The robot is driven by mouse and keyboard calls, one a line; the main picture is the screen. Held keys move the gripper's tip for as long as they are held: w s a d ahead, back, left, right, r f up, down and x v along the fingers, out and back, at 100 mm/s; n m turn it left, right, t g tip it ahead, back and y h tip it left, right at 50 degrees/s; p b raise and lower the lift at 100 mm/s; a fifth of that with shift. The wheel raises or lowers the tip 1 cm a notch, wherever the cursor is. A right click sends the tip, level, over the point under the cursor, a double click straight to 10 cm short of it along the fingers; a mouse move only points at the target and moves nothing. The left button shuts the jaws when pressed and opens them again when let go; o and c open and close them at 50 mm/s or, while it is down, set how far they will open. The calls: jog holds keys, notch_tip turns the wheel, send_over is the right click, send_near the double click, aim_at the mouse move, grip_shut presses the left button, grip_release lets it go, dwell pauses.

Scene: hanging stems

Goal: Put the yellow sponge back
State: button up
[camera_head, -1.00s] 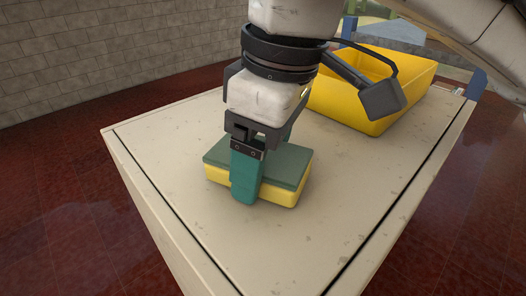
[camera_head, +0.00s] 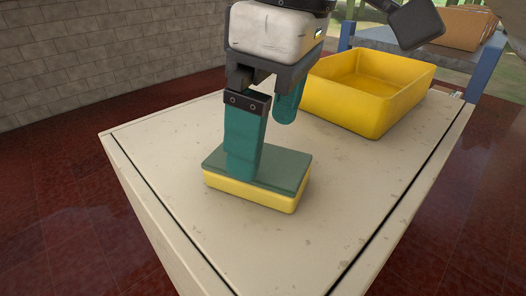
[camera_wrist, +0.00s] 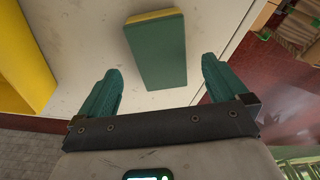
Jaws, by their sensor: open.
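The yellow sponge (camera_head: 252,194) with a green top layer lies flat on the cream tabletop (camera_head: 330,215). In the wrist view the sponge (camera_wrist: 156,50) shows its green face, ahead of the fingertips and between their lines. My gripper (camera_head: 268,135) is open and empty, raised above the sponge. Its near finger hides part of the sponge's green top in the head view. In the wrist view my gripper (camera_wrist: 160,82) has its two teal fingers spread wide, with clear space between them and the sponge.
A yellow bin (camera_head: 375,108), empty as far as I see, stands on the tabletop behind and right of the sponge. A blue-framed rack with a cardboard box (camera_head: 463,27) is beyond it. The table's front and left are clear up to its edges.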

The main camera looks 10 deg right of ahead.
aim_at(277, 164)
notch_tip(277, 164, up, 7)
jog(key=shift+s+d, duration=0.3)
jog(key=shift+d, duration=0.15)
jog(key=shift+f, duration=0.1)
